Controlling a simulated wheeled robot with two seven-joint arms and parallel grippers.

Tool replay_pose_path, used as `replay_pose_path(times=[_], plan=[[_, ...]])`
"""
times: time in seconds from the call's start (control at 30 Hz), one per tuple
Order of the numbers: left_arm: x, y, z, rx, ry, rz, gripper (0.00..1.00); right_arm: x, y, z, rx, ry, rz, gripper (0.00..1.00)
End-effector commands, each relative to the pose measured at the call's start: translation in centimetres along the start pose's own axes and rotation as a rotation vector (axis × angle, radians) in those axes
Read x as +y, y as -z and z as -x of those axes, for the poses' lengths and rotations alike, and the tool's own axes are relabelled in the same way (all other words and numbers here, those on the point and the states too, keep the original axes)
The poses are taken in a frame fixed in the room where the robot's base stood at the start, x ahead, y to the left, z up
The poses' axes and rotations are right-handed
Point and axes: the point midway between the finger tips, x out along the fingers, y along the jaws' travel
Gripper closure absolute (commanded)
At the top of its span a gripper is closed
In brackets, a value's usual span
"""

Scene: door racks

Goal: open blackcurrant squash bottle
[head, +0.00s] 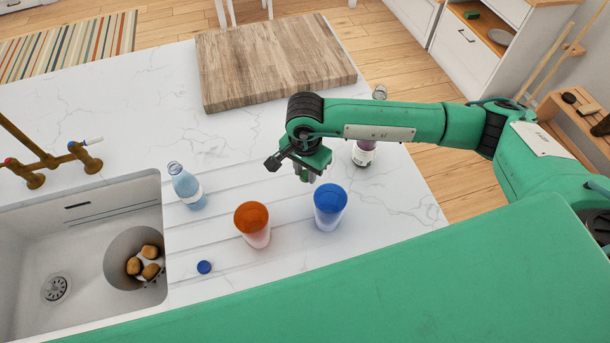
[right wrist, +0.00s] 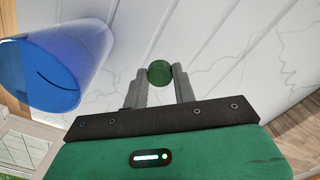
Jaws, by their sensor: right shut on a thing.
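The blackcurrant squash bottle (head: 365,153), with dark purple contents and a pale label, stands on the worktop behind my right arm. The arm hides its middle; its clear neck shows above the arm with no green cap visible on it. My right gripper (head: 305,173) is to the left of the bottle, apart from it, above the worktop near the blue cup. It is shut on a small round green cap (right wrist: 160,73), held between the fingertips in the right wrist view. The green cap (head: 304,178) also shows small in the head view. My left gripper is out of view.
A blue cup (head: 329,208) and an orange cup (head: 254,226) stand below the gripper. A pale blue bottle (head: 187,188) and a loose blue cap (head: 204,267) are by the sink (head: 40,225). A wooden board (head: 275,62) lies at the back. The worktop's left middle is clear.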

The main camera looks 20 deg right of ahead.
Motion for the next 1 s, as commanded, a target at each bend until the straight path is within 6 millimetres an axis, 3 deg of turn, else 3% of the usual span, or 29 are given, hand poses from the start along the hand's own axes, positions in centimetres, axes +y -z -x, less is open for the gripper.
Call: replay_pose_path(times=[0.27, 0.5, 0.87, 0.9, 1.0], plan=[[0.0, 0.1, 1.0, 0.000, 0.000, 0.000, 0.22, 0.0, 0.0, -2.1, -0.001, -0.001, -0.001, 1.00], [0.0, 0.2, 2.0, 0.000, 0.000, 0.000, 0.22, -0.1, 0.0, -5.3, 0.000, 0.000, -0.001, 1.00], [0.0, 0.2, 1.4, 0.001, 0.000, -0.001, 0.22, -0.1, 0.0, -5.8, 0.000, 0.002, 0.000, 1.00], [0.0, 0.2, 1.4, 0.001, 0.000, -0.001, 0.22, -0.1, 0.0, -5.7, 0.000, 0.002, 0.000, 0.69], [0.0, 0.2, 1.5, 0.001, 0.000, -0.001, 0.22, -0.1, 0.0, -5.7, 0.000, 0.001, 0.000, 0.51]])
